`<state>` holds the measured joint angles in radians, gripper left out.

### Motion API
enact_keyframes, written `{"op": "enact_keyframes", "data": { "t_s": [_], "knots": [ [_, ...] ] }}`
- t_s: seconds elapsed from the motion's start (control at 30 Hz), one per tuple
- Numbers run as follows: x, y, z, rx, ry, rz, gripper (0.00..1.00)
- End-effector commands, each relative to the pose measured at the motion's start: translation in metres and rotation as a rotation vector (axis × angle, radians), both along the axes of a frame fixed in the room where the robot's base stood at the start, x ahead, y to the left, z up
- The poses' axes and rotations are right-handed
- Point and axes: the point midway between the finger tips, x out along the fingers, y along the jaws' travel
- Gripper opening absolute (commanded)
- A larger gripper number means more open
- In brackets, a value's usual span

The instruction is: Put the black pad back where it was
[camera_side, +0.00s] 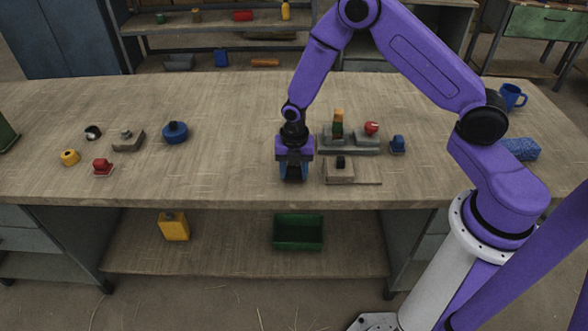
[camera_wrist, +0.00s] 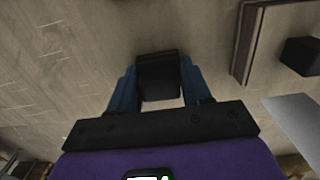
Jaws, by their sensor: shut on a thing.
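The black pad (camera_wrist: 158,75) shows in the wrist view as a dark block between the two blue fingers of my gripper (camera_wrist: 157,88). My gripper (camera_side: 293,175) is shut on it. In the side view, my gripper points down over the front middle of the bench, and the pad is mostly hidden by the fingers. I cannot tell whether the pad touches the bench top.
Behind the board are a grey fixture (camera_side: 366,148), a red knob (camera_side: 371,128) and a blue piece (camera_side: 398,145). At left are a blue round part (camera_side: 175,132), a grey block (camera_side: 128,144), a red piece (camera_side: 103,166) and a yellow ring (camera_side: 70,157).

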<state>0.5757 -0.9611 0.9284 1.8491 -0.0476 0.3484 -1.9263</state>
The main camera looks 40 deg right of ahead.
Motion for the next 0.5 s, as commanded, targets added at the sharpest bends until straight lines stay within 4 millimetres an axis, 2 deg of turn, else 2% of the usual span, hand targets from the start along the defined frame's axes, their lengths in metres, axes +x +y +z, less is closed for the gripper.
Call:
{"op": "enact_keyframes", "data": {
  "t_s": [0.07, 0.1, 0.17, 0.2, 0.5],
  "knots": [
    [-0.0002, -0.0001, -0.0023, -0.001, 0.001, 0.000, 0.15],
    [-0.0001, -0.0001, -0.0030, -0.001, 0.001, 0.000, 0.52],
    [0.0000, -0.0001, -0.0026, 0.000, 0.000, 0.000, 0.71],
    [0.0000, -0.0001, -0.0025, 0.000, 0.000, 0.000, 0.74],
    [0.0000, 0.0000, -0.0010, 0.000, 0.000, 0.000, 0.74]
  ]
}}
